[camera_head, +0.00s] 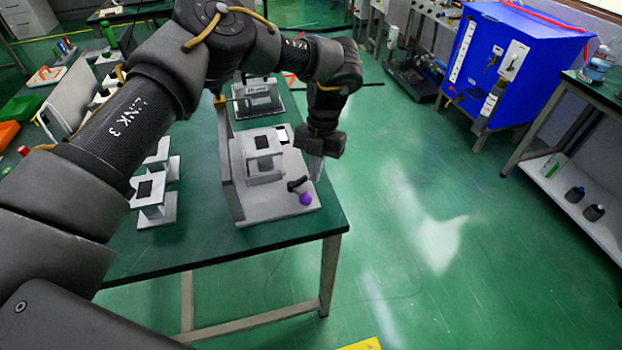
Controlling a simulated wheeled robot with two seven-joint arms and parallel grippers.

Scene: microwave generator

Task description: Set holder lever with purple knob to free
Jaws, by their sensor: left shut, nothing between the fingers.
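The holder (240,178) is a light grey base with an upright plate and a bracket, standing on the green table near its right front corner. Its lever (295,184) is a short dark arm ending in a purple knob (306,199) at the front right of the base. My left gripper (316,172) is shut and empty, pointing down just above and beyond the knob, apart from it as far as I can tell. My left arm crosses the picture from the left and hides part of the table. My right gripper is out of view.
Small grey blocks (155,200) stand left of the holder. Another grey device (258,98) stands behind it. The green table (245,245) ends just right of the holder, with open floor beyond. A blue cabinet (515,60) stands at the back right.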

